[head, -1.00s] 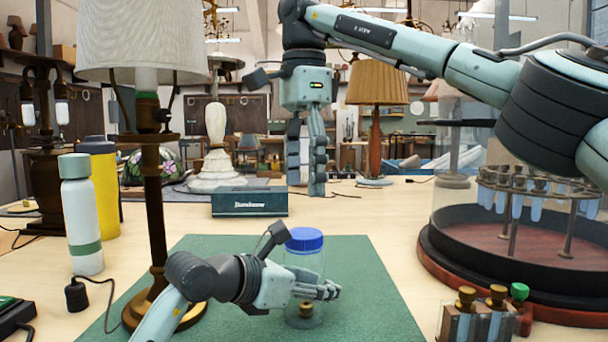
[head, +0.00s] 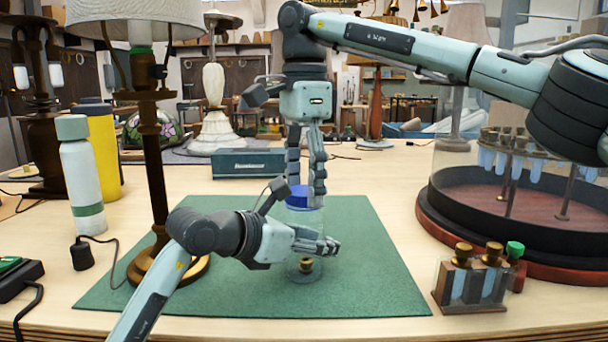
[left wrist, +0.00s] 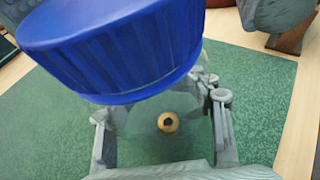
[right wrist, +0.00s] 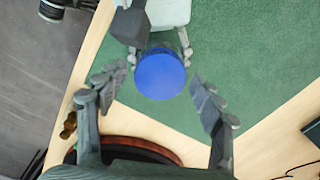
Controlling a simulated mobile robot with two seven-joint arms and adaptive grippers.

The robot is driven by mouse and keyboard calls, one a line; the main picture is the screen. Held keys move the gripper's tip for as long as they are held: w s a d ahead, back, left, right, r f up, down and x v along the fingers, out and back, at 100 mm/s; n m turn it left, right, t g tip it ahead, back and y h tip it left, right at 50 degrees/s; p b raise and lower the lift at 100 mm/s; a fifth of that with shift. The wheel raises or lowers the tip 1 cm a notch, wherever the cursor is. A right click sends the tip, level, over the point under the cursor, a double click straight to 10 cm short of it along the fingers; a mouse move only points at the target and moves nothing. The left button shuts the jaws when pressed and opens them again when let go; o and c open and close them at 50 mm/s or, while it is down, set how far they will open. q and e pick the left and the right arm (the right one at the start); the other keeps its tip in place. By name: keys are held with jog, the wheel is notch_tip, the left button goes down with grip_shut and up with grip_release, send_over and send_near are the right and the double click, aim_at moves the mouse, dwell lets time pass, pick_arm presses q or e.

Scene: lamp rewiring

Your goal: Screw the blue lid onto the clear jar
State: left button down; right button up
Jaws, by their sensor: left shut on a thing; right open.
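The blue lid (head: 298,197) sits on top of the clear jar (head: 303,222), which stands upright on the green mat (head: 375,270). A small brass piece (head: 306,265) shows inside the jar. My left gripper (head: 320,244) is shut around the jar's side, below the lid. In the left wrist view the lid (left wrist: 115,50) looms large and hides part of the jar. My right gripper (head: 306,190) points straight down, open, with its fingers at the lid's height. In the right wrist view the lid (right wrist: 160,74) lies between the spread fingers, with gaps to both.
A small vial rack (head: 472,280) and a round glass-walled case (head: 430,215) are on the right. A teal box (head: 249,163) stands behind.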

jog(key=c, duration=1.2)
jog(key=m, duration=0.6)
jog(key=shift+c, duration=0.2)
jog(key=o, duration=1.3)
jog(key=shift+r, duration=2.3)
